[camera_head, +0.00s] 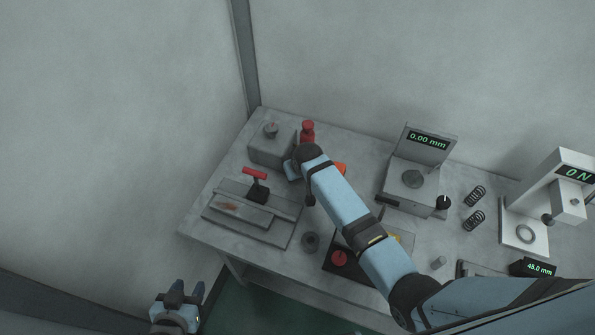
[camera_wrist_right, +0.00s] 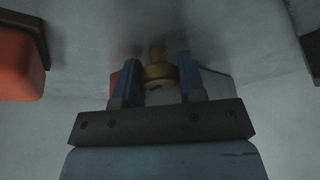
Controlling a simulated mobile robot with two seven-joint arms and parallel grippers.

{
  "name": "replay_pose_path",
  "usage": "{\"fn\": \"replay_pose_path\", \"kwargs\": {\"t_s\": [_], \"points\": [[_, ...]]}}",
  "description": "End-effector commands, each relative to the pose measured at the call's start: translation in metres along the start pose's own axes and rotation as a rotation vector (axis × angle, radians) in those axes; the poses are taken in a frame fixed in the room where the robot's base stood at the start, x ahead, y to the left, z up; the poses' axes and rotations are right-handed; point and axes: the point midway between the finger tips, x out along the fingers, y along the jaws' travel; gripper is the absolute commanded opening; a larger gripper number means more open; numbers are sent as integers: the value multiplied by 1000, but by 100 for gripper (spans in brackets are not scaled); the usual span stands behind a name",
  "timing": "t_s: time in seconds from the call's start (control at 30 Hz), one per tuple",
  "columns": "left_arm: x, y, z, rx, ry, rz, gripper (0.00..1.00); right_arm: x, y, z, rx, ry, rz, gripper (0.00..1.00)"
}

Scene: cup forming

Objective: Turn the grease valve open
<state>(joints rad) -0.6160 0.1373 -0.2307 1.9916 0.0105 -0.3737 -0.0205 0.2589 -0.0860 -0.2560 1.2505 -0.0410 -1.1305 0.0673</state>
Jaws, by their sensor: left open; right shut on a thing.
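In the right wrist view, a small brass fitting (camera_wrist_right: 160,74) with a narrow neck sits between the two blue fingers of my right gripper (camera_wrist_right: 158,80), which is shut on it. I cannot tell for certain whether this fitting is the grease valve. In the head view my right gripper (camera_head: 292,170) is mostly hidden by my right arm, low over the left half of the table, and the brass fitting is hidden there. My left gripper (camera_head: 184,292) is open and empty, off the table's front left corner.
A grey block with a knob (camera_head: 270,146) and a red bottle-like object (camera_head: 308,130) stand at the back left. A red-handled clamp (camera_head: 256,185) sits on a plate in front. Gauges (camera_head: 415,180) and springs (camera_head: 474,220) stand to the right. Walls rise behind the table.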

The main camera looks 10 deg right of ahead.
Motion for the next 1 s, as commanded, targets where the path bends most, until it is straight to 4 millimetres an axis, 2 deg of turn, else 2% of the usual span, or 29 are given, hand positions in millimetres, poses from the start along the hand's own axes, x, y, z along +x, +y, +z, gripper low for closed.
{"fn": "replay_pose_path", "kwargs": {"t_s": [0.27,0.5,1.0], "points": [[-8,-4,-13,3,4,-8,43,-3,1,-1,-121,-2,-48,13],[-16,-6,-22,3,3,-14,43,-2,2,-1,-314,-2,-126,13],[-15,-4,-14,-2,-3,-15,43,2,2,-1,-748,0,-307,13]]}}
